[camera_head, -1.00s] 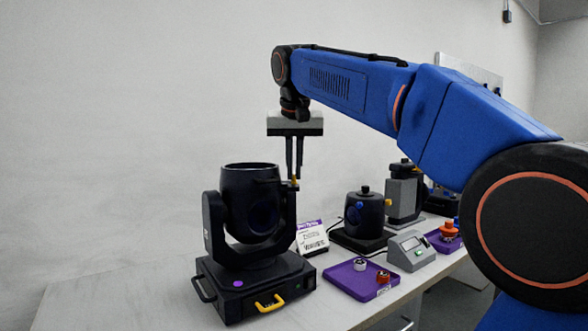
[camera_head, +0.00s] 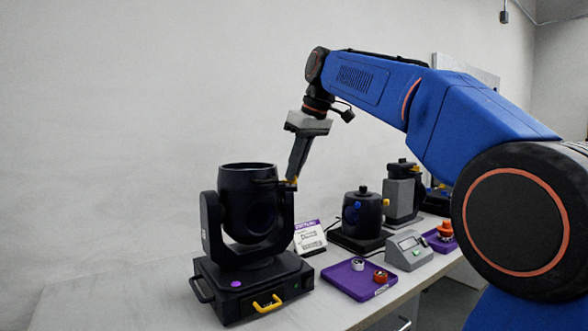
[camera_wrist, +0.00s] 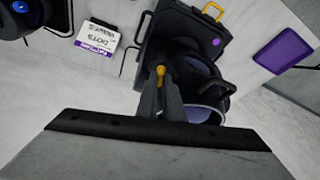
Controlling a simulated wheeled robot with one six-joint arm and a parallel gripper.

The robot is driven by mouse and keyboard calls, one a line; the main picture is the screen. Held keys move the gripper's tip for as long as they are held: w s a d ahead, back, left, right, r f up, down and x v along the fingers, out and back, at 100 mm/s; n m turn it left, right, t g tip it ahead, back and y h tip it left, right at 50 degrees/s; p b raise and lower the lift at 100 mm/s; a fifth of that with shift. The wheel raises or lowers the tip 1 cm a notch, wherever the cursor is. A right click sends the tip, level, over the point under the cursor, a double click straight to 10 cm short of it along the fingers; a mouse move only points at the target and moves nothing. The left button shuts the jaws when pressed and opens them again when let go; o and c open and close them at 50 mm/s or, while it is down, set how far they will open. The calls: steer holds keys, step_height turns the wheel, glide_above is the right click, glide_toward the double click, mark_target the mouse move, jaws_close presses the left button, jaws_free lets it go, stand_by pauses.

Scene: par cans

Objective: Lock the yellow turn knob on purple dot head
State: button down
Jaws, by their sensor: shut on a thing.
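The purple dot head (camera_head: 247,215) is a black moving-head lamp standing on the bench at the left, its barrel upright between two yoke arms. A purple dot (camera_head: 236,284) marks its base. The yellow turn knob (camera_head: 292,183) sits at the top of the right yoke arm. It also shows in the wrist view (camera_wrist: 160,71). My gripper (camera_head: 293,176) comes down tilted from the upper right, with its fingertips at the knob. In the wrist view its fingers (camera_wrist: 160,88) are closed around the knob, which partly hides their tips.
A white label card (camera_head: 310,238) stands right of the head. Further right are a smaller black lamp (camera_head: 362,215), a grey meter box (camera_head: 409,250) and a purple tray (camera_head: 352,279) with small knobs. The bench's front left is clear.

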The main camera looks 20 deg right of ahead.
steer(key=n, duration=0.1)
steer(key=n+g+y, duration=0.1)
steer(key=n, duration=0.1)
steer(key=shift+w+d+n, duration=0.2)
steer(key=shift+n, duration=0.1)
steer(key=shift+w+n+g+y, duration=0.1)
steer(key=shift+n+g+y, duration=0.45)
steer(key=shift+n, duration=1.35)
steer(key=shift+g+h, duration=0.25)
steer(key=c, duration=1.9)
jaws_free()
